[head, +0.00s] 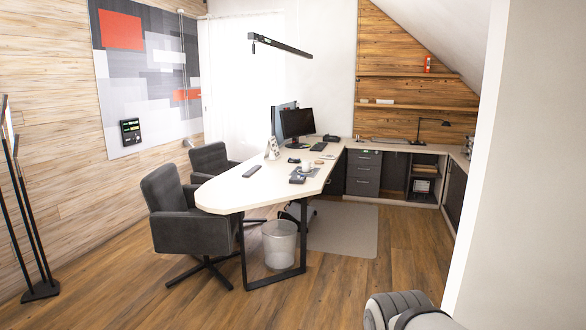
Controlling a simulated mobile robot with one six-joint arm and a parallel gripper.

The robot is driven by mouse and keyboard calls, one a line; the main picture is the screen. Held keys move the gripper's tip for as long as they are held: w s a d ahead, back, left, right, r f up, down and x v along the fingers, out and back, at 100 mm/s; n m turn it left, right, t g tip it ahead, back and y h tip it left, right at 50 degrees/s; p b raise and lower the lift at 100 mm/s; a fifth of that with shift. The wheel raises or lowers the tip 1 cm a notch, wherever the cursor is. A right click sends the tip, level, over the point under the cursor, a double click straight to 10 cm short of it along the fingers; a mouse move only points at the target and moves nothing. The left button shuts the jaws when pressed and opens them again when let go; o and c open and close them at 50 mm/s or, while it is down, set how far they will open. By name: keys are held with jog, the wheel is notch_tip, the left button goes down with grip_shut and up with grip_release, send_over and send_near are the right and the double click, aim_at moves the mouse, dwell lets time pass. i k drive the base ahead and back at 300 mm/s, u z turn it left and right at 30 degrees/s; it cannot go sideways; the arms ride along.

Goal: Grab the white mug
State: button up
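A small white mug (306,165) appears to stand on the pale desk (240,192), right of the desk's middle. It is far off and small, so its handle and any saucer under it are hard to make out. My gripper is not in view. A grey and white rounded part at the bottom right looks like a link of my own arm, well apart from the desk.
Two dark chairs (190,218) stand at the desk's left side. A wire bin (279,245) is under its near end. A white wall (520,170) closes off the right. Wooden floor (350,290) is free in front.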

aim_at(305, 164)
jog(key=z, duration=0.2)
jog(key=i, duration=4.4)
jog(key=z, duration=1.45)
jog(key=i, duration=2.75)
jog(key=z, duration=0.05)
